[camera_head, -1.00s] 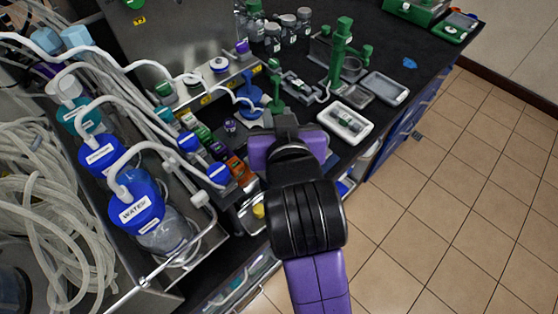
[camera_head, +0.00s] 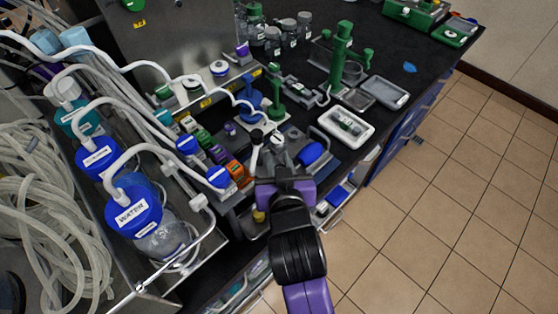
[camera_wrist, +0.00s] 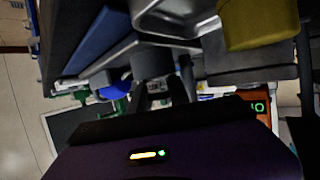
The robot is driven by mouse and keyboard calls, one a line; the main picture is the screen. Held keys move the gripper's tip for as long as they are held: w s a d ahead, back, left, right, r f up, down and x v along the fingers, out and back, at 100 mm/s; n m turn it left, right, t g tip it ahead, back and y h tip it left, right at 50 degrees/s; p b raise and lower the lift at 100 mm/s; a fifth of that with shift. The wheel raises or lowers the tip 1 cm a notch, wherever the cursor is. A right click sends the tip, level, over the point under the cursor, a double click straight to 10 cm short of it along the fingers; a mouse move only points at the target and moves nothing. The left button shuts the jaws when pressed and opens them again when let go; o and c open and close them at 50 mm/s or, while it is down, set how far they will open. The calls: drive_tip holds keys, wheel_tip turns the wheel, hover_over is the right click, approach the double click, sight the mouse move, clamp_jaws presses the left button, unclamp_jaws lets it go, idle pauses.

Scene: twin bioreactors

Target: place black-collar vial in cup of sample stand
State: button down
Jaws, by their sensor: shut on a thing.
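My gripper (camera_head: 279,170) is at the end of my purple and black arm, over the front edge of the black bench. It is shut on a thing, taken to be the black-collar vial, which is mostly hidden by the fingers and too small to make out. The fingers also show dark in the wrist view (camera_wrist: 166,90). Just beyond the gripper is a cluster of small grey and white parts with a black-topped piece (camera_head: 257,136). I cannot tell which part is the sample stand or its cup.
A blue oval knob (camera_head: 311,153) on a grey device is right of the gripper. A white tray (camera_head: 346,127) lies farther right. Coloured boxes (camera_head: 221,155) and a blue-capped WATER bottle (camera_head: 135,203) stand left. A green stand (camera_head: 341,55) rises behind. Tiled floor at right is clear.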

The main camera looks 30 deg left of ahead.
drive_tip(key=shift+f, duration=0.15)
drive_tip(key=c, duration=1.5)
unclamp_jaws()
drive_tip(key=shift+s+d+r, duration=0.1)
drive_tip(key=shift+s+r, duration=0.05)
drive_tip(key=shift+r, duration=0.1)
drive_tip(key=v, duration=1.1)
drive_tip(key=shift+s+d, duration=0.2)
drive_tip(key=shift+s, duration=0.05)
